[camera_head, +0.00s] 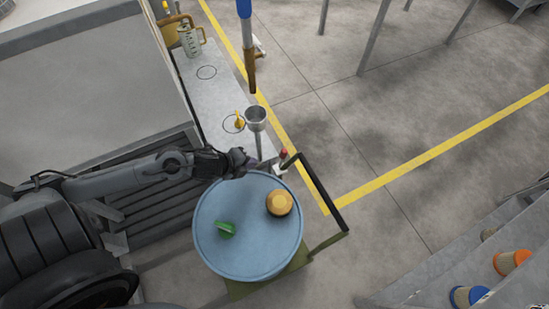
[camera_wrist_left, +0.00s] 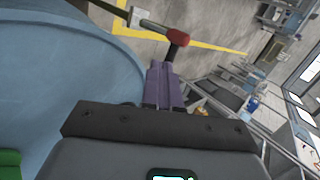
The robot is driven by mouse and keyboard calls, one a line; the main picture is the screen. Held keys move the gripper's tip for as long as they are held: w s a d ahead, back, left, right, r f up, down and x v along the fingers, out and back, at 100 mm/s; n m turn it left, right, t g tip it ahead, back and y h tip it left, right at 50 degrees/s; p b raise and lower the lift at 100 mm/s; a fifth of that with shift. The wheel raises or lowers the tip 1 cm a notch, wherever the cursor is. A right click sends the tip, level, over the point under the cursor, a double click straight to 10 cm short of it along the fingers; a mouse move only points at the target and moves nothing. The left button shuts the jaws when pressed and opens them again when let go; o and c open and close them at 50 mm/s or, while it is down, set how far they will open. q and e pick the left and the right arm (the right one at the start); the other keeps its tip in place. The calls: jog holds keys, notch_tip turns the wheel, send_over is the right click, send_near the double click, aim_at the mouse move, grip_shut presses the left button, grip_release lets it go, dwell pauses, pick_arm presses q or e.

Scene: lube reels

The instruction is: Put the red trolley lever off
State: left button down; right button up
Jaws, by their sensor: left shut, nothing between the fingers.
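The red trolley lever (camera_head: 284,154) stands beside the blue drum, near the foot of the trolley's dark handle (camera_head: 320,192). In the left wrist view the lever's red grip (camera_wrist_left: 177,37) lies just beyond my fingertips, at the end of a grey bar. My left gripper (camera_head: 250,161) is over the drum's far edge, to the left of the lever. Its purple fingers (camera_wrist_left: 160,70) are shut with nothing between them. They look close to the red grip; I cannot tell whether they touch it. My right gripper is not in view.
The blue drum (camera_head: 262,248) bears a green cap (camera_head: 226,229) and a yellow cap (camera_head: 279,202). A grey bench (camera_head: 212,92) with a metal funnel (camera_head: 256,114) and a jug (camera_head: 189,40) stands behind. Filters sit on a rack at lower right. Open floor lies right of the handle.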

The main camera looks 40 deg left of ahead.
pick_arm(q)
jog(key=b, duration=0.4)
send_near(282, 159)
jog(key=f, duration=0.2)
jog(key=w, duration=0.3)
jog(key=shift+w+d, duration=0.1)
jog(key=shift+w, duration=0.1)
